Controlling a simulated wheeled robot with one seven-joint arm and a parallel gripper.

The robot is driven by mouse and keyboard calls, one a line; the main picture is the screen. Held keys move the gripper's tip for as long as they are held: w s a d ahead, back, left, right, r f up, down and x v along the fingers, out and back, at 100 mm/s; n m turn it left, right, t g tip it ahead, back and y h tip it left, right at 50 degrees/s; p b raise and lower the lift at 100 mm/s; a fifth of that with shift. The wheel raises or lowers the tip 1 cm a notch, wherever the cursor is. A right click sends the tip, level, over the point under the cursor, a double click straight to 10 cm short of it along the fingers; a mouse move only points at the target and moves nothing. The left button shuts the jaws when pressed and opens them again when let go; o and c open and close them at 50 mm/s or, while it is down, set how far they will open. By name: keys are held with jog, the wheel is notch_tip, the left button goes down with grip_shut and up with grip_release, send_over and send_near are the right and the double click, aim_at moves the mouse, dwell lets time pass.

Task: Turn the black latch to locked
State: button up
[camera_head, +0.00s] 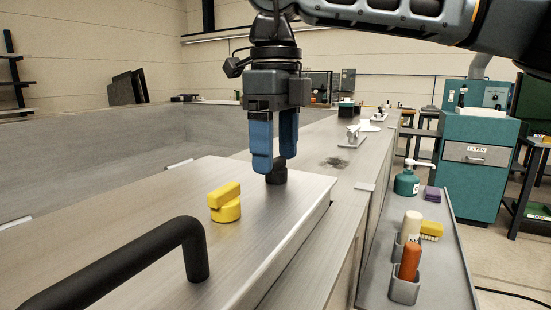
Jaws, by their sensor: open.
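The black latch (277,173) stands near the far right corner of the raised metal lid (275,215). My gripper (273,166) points down right at the latch, with its blue fingers in front of and beside it. The fingers are open. They hide the upper part of the latch, so I cannot tell its turn position or whether the fingers touch it. A yellow latch (225,203), a round base with a bar on top, sits on the same lid, nearer and to the left.
A thick black handle (130,265) rises from the lid's near side. A side tray (430,265) at the right holds a green pump bottle (407,182), a white cylinder (411,226), an orange-handled item (410,260) and sponges. A teal filter cabinet (478,160) stands behind.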

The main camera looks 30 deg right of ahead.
jog(key=shift+f, duration=0.9)
jog(key=shift+c, duration=0.3)
jog(key=c, duration=1)
